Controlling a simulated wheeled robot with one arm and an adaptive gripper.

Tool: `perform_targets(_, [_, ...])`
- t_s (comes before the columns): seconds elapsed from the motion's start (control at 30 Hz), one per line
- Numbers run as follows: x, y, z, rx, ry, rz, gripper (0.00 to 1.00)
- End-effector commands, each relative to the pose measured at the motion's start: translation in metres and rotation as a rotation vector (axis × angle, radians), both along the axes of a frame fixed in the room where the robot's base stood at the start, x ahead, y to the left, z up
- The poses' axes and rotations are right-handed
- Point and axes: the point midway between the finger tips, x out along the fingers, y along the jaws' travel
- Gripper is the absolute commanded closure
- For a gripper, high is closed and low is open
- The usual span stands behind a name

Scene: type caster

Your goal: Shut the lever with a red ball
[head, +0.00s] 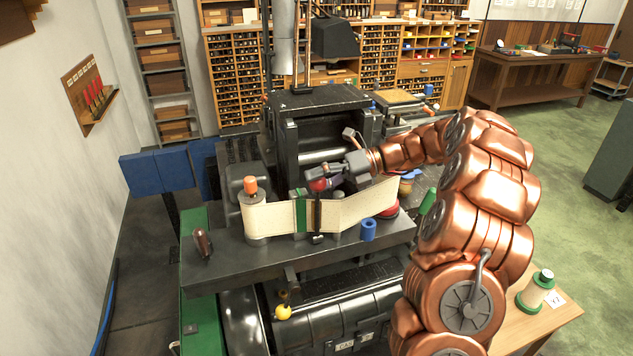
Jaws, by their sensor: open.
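A red ball (318,185) shows near the middle of the type caster, just above a cream band. A dark vertical bar (317,212) stands below it in front of the band; I cannot tell if the two are joined. My gripper (326,178) is at the ball, coming from the right, with its fingers open. The fingers and the arm's end hide part of the ball and the lever behind it. I cannot tell whether the fingers touch the ball.
The cream band (275,217) runs across the machine's dark deck (300,252). An orange-topped post (250,186) stands left, a blue cylinder (368,229) and a red disc (389,209) right. A dark red handle (203,243) rises at the deck's left. A spool (536,289) stands on a wooden table.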

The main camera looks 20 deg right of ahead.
Motion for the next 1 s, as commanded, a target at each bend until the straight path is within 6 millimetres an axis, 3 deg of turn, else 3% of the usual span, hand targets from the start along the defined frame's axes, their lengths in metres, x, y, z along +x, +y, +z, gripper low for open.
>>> perform_targets(0.6, [-0.015, -0.065, 0.018, 0.000, 0.002, -0.002, 0.32])
perform_targets(1.0, [-0.016, -0.068, 0.019, 0.000, 0.001, 0.001, 0.32])
